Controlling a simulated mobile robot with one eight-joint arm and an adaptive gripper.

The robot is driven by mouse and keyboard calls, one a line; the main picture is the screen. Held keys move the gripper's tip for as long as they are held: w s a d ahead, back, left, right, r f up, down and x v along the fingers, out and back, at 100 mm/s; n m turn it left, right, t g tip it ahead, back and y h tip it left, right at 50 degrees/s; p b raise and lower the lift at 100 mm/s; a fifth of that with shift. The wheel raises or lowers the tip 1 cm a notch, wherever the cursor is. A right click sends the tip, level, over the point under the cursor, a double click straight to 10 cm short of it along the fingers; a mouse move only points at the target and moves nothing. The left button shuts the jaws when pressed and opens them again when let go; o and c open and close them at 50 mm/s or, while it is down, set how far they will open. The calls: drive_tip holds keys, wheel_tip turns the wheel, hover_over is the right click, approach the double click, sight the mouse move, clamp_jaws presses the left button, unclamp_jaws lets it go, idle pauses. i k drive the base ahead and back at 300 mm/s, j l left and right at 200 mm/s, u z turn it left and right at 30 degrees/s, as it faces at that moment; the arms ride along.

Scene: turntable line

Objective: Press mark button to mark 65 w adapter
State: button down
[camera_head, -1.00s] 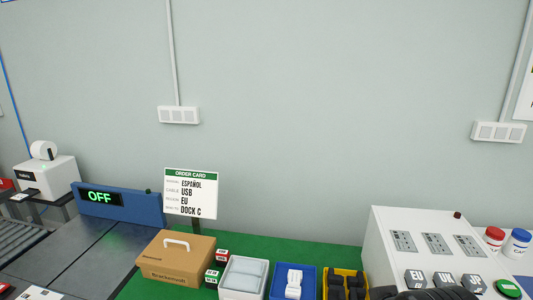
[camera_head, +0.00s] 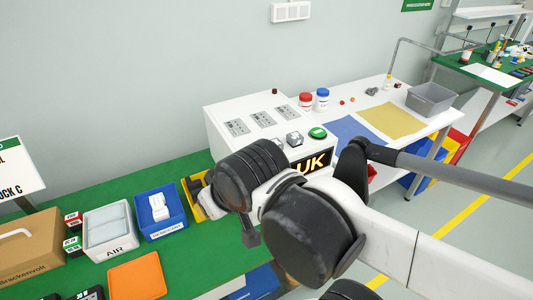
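A white marking machine (camera_head: 240,109) with a sloped panel stands at the back of the green bench. My arm hides the other keys. A display on its front reads "UK" (camera_head: 313,162). My arm crosses from the lower right, its dark wrist joint in front of the machine. My gripper's fingers cannot be made out. No 65 W adapter can be identified; black items (camera_head: 197,185) lie in the yellow bin (camera_head: 212,211), partly behind my arm.
A blue bin (camera_head: 171,228) with white items, a white AIR tray (camera_head: 108,244), a cardboard box (camera_head: 28,258) and an orange pad (camera_head: 137,276) are on the green bench. Red (camera_head: 306,101) and blue-capped (camera_head: 322,98) jars stand right of the machine. A grey tote (camera_head: 431,98) stands further right.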

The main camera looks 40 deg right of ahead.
sight(318, 132)
drive_tip(key=z, duration=1.55)
